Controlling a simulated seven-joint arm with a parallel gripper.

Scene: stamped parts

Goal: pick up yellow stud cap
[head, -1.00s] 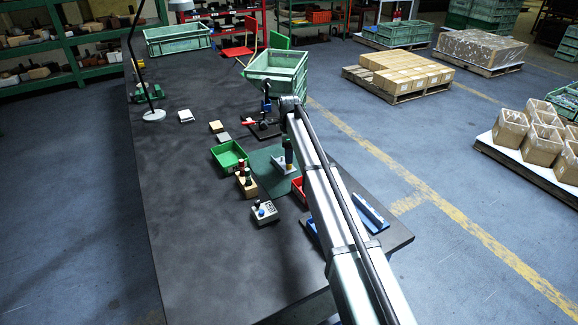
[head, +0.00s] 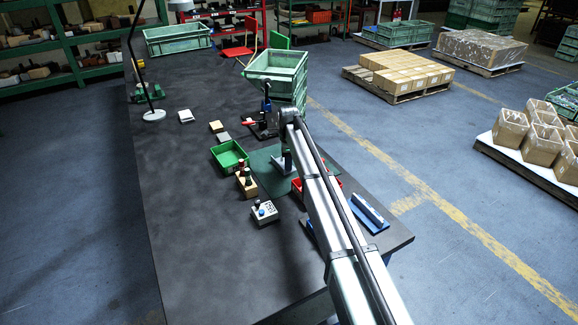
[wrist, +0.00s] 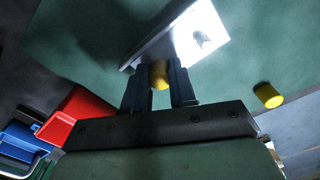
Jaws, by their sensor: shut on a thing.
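In the wrist view, my gripper (wrist: 158,80) is shut on a yellow stud cap (wrist: 159,74), which sits between the two dark fingertips. A second yellow stud cap (wrist: 268,96) lies on the green mat (wrist: 90,35) to the right, apart from the gripper. A bright metal bracket (wrist: 205,38) is just beyond the fingertips; I cannot tell whether the held cap touches it. In the head view, my arm hides most of the gripper and both caps. The bracket (head: 281,163) shows on the mat there.
A red bin (wrist: 77,115) lies left of the gripper in the wrist view. In the head view, a green tray (head: 230,156), a wooden block with knobs (head: 246,184) and a control box (head: 264,214) stand left of the mat.

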